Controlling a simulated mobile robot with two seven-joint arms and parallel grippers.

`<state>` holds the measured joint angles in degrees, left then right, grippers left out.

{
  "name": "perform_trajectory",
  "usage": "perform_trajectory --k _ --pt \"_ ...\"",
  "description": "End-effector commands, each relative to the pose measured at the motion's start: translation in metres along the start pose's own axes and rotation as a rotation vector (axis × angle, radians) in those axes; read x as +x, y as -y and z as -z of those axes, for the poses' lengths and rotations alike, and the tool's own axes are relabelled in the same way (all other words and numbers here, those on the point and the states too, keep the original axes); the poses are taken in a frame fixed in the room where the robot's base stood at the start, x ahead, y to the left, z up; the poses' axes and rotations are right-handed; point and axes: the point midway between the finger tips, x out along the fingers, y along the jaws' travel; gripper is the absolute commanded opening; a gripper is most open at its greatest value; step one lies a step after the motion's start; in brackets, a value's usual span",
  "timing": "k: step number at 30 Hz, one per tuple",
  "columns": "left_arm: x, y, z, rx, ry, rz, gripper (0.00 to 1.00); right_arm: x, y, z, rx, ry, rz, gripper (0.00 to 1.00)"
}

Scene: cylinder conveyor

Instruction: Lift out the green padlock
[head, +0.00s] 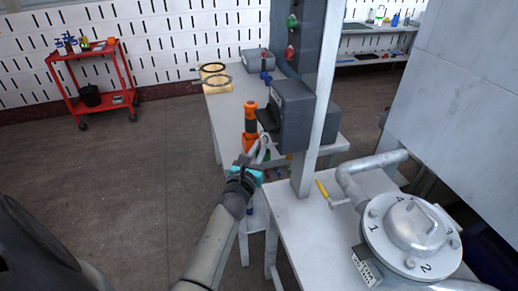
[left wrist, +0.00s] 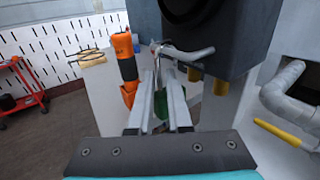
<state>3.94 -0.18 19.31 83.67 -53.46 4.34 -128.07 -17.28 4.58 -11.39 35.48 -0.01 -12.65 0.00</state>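The green padlock (left wrist: 161,104) shows in the left wrist view as a dark green strip between my left fingers, which hide most of it. A thin metal loop (left wrist: 156,48), perhaps its shackle, stands just beyond the fingertips beside a grey lever handle (left wrist: 190,52). I cannot tell whether the loop passes around the lever. My left gripper (left wrist: 160,85) has its fingers close together, one on each side of the green body, and looks shut on it. In the head view the left gripper (head: 259,150) is beside the grey box. My right gripper is not in view.
An orange tool (left wrist: 124,55) stands left of the fingers. A dark grey box (head: 290,115) on a post (head: 317,110) is close on the right. A pipe flange (head: 410,235) and yellow-handled lever (head: 324,192) are on the near table. A red cart (head: 98,100) stands far left.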

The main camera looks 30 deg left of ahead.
Motion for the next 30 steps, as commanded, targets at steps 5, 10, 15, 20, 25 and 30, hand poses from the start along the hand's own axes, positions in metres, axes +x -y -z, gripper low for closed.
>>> perform_trajectory --k 5,10,15,20,25,30 --pt "0.0000 -0.0001 0.0001 0.000 0.000 0.000 0.00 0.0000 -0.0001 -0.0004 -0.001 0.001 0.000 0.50" --pt "0.0000 -0.0002 0.0001 0.001 0.000 0.000 0.00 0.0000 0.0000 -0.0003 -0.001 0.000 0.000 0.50" --pt "0.0000 -0.0003 0.0001 0.001 0.000 0.000 0.00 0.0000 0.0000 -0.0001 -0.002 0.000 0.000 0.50" --pt "0.0000 -0.0003 0.0002 0.001 0.000 0.000 0.00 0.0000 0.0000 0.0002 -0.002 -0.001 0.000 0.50" --pt "0.0000 -0.0003 0.0002 0.001 0.000 0.000 0.00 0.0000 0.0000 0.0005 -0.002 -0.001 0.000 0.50" --pt "0.0000 -0.0004 0.0002 0.000 0.000 0.000 0.00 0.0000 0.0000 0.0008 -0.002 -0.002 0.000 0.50"
